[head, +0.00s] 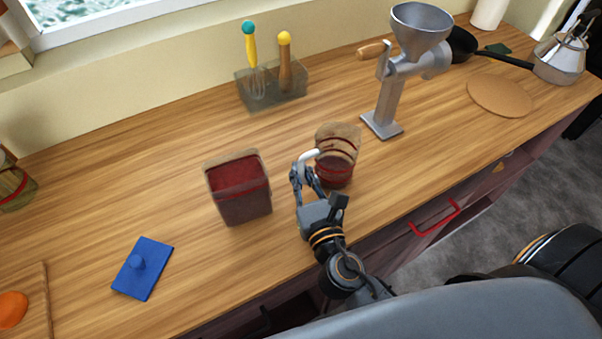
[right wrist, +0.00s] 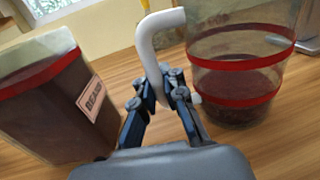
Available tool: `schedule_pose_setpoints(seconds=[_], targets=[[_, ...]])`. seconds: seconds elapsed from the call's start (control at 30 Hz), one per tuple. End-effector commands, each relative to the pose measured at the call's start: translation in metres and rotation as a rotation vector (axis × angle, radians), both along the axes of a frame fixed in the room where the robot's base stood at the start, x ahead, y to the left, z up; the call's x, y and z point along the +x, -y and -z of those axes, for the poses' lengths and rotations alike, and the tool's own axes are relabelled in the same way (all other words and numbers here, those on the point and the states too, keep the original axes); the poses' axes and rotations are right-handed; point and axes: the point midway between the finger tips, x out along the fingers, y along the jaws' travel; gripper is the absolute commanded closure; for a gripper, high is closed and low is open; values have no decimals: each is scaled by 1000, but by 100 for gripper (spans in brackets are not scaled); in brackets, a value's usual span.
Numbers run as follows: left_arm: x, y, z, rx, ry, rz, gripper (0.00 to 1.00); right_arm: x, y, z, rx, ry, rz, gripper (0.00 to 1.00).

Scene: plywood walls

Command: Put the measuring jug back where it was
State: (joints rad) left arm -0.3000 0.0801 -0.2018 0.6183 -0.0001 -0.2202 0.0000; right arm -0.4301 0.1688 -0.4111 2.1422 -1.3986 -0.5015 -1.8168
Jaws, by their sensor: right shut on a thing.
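The measuring jug (head: 337,158) is clear with red bands, a white handle and dark red contents at the bottom. It is upright at the middle of the wooden counter; I cannot tell whether its base touches the wood. It also shows in the right wrist view (right wrist: 235,75). My right gripper (head: 304,172) is shut on the jug's white handle, at the jug's left side. In the right wrist view its fingers (right wrist: 164,92) close around the lower part of the handle. My left gripper is not in view.
A square container of dark red beans (head: 240,190) stands left of the jug; a blue lid (head: 142,268) lies further left. Behind are a utensil holder (head: 272,92) and a metal grinder (head: 388,95). A round board (head: 500,96) and a kettle (head: 560,62) are far right.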

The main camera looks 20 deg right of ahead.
Motion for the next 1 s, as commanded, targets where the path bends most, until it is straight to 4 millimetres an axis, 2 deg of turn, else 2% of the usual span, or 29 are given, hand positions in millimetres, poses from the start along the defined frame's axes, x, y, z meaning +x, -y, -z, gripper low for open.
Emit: schedule_pose_setpoints(seconds=[0.13, 0.17, 0.27, 0.67, 0.77, 1.0], targets=[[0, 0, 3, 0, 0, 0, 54, 0, 0, 4, -1, 1, 0, 100], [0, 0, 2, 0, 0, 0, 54, 0, 0, 3, -1, 0, 0, 86], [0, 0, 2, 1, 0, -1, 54, 0, 0, 3, -1, 0, 0, 66], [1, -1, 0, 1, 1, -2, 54, -3, 0, 1, 0, -1, 0, 66], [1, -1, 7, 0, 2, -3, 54, -16, -1, 4, -1, -3, -1, 66], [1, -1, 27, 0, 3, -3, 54, -64, -3, 6, 0, -4, -1, 66]])
